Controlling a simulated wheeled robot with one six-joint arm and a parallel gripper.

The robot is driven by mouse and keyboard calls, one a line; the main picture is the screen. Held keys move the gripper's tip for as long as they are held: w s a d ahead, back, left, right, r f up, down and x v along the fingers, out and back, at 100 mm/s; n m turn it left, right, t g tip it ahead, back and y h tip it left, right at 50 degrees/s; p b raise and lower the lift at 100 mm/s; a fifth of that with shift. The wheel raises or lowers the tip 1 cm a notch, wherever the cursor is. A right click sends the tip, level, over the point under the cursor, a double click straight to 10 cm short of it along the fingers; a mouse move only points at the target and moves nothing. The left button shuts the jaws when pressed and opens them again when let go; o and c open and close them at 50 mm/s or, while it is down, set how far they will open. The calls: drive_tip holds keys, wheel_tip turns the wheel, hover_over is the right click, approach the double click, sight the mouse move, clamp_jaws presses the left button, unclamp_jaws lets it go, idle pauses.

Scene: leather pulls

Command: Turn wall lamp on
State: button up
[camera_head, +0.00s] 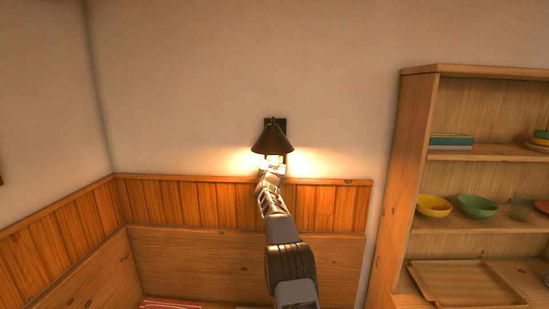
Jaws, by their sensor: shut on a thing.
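The wall lamp (271,139) has a dark cone-shaped shade on a dark wall plate. It is mounted on the plain wall above the wood panelling. It is lit and throws a warm glow on the wall to both sides below the shade. My gripper (273,163) is raised right under the shade, in the bright light. It is shut on a part at the lamp's underside; that part is too small and too bright to make out. My arm hides the wall and panelling below the lamp.
A wooden shelf unit (413,150) stands at the right, with a yellow bowl (433,207), a green bowl (477,207) and a wooden tray (466,284). Wood panelling (190,203) runs along the lower wall. The wall around and above the lamp is clear.

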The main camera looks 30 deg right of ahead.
drive_tip(key=shift+m+g+h+p, duration=0.45)
drive_tip(key=shift+m+g+p, duration=0.55)
drive_tip(key=shift+m, duration=1.05)
drive_tip(key=shift+m+g+h+p, duration=0.45)
drive_tip(key=shift+m+g+p, duration=0.55)
drive_tip(key=shift+m, duration=1.05)
drive_tip(key=shift+m+p, duration=0.35)
drive_tip(key=shift+m, duration=0.05)
drive_tip(key=o, duration=0.9)
drive_tip(key=shift+a, duration=0.1)
drive_tip(key=b+v, duration=0.7)
drive_tip(key=v, duration=0.6)
drive_tip(key=shift+s+a+f, duration=0.15)
drive_tip(key=shift+s+a, duration=0.1)
